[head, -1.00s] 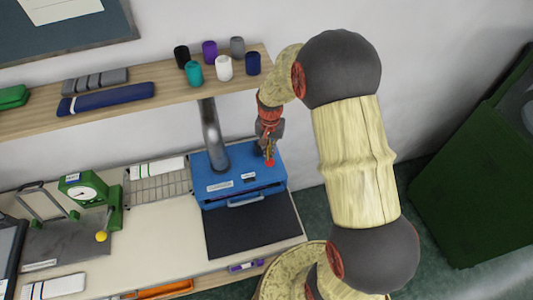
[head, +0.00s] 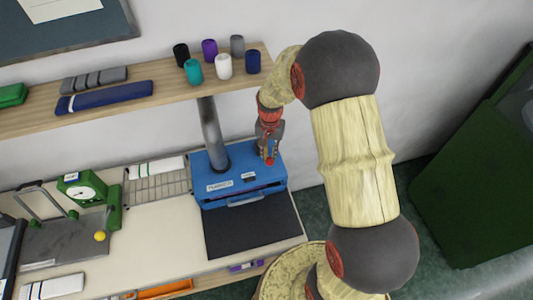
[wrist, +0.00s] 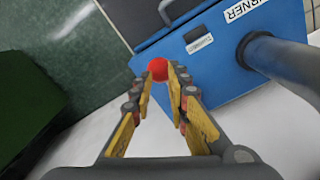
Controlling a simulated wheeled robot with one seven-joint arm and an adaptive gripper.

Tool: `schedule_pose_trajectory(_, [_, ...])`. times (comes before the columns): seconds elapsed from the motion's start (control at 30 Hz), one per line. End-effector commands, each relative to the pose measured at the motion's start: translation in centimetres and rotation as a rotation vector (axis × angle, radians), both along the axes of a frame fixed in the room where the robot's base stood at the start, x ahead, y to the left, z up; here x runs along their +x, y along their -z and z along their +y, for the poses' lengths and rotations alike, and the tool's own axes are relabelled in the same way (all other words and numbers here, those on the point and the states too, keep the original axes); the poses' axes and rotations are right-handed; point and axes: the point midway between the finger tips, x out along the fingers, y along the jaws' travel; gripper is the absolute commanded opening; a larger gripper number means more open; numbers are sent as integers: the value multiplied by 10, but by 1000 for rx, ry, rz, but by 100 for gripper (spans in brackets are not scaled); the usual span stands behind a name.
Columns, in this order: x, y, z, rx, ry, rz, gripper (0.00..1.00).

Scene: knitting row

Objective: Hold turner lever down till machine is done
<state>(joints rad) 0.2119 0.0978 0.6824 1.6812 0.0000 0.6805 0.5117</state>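The turner is a blue box (head: 245,182) with a white label reading TURNER, on the right end of the white bench. Its lever shows as a red knob (wrist: 158,69) at the box's near corner in the wrist view; the lever's shaft is hidden. My gripper (head: 269,160) points down over the right part of the box. In the wrist view my gripper's fingertips (wrist: 162,76) close in on both sides of the red knob and appear to touch it. In the head view the fingers largely hide the knob. How far down the lever sits cannot be told.
A dark mat (head: 252,229) lies in front. A green gauge device (head: 85,191) stands left. A green cabinet (head: 480,185) is at the right.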

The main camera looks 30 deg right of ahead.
Motion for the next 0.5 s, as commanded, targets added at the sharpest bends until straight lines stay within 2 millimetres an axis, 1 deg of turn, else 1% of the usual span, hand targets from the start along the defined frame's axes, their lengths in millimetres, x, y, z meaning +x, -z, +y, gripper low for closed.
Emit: schedule_pose_trajectory(0.5, [0,20,0,0,0,0,17])
